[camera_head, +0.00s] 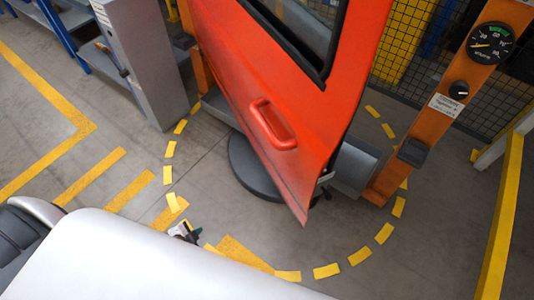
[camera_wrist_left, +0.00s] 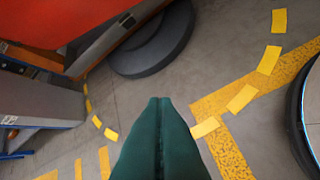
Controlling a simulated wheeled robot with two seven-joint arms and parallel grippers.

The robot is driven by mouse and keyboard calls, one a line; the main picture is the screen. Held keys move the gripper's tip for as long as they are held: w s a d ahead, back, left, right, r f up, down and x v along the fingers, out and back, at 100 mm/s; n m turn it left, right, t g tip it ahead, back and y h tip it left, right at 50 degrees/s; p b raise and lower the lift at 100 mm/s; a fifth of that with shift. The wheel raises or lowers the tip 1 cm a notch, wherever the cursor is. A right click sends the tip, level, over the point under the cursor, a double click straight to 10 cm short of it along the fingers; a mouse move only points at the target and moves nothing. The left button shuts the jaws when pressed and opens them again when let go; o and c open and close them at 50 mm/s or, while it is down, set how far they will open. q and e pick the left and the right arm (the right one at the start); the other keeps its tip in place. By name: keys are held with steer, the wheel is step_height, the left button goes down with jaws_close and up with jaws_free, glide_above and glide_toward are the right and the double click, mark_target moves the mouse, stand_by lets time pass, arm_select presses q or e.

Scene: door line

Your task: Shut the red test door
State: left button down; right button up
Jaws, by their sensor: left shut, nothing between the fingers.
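The red test door (camera_head: 235,75) stands open in the middle of the head view, its free edge swung out toward me and apart from the orange post (camera_head: 400,150) on the right. It has a red pull handle (camera_head: 272,123) on its face and a dark window above. My left gripper (camera_head: 187,232) is low, left of the door's bottom corner, with floor between them. In the left wrist view its green fingers (camera_wrist_left: 160,105) are together with nothing between them, and a red panel of the door (camera_wrist_left: 60,20) shows at upper left. My right gripper is not in view.
A round dark base (camera_head: 250,172) and grey sill (camera_head: 355,165) lie behind the door. Yellow dashes ring the floor around it. A grey cabinet (camera_head: 140,60) stands left, a yellow rail (camera_head: 502,220) right. The floor in front of the door is clear.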

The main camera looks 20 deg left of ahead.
mark_target(273, 155)
arm_select(q)
steer(key=w+a+r+m+t+h, duration=0.1)
steer(key=w+r+m+t+h, duration=0.2)
steer(key=w+r, duration=0.45)
steer(key=w+d+r+m+h, duration=0.2)
steer(key=d+r+m+h, duration=0.15)
steer(key=r+m, duration=0.55)
steer(key=w+d+r+m+h, duration=0.25)
steer(key=d+r+m, duration=0.3)
steer(key=r, duration=0.65)
steer(key=shift+h, duration=0.5)
steer(key=x, duration=1.2)
steer(key=shift+w+d+r+p, duration=0.1)
steer(key=shift+w+d+p, duration=0.05)
steer(key=shift+p, duration=0.2)
steer(key=shift+w+d+g, duration=0.3)
steer(key=shift+w, duration=0.05)
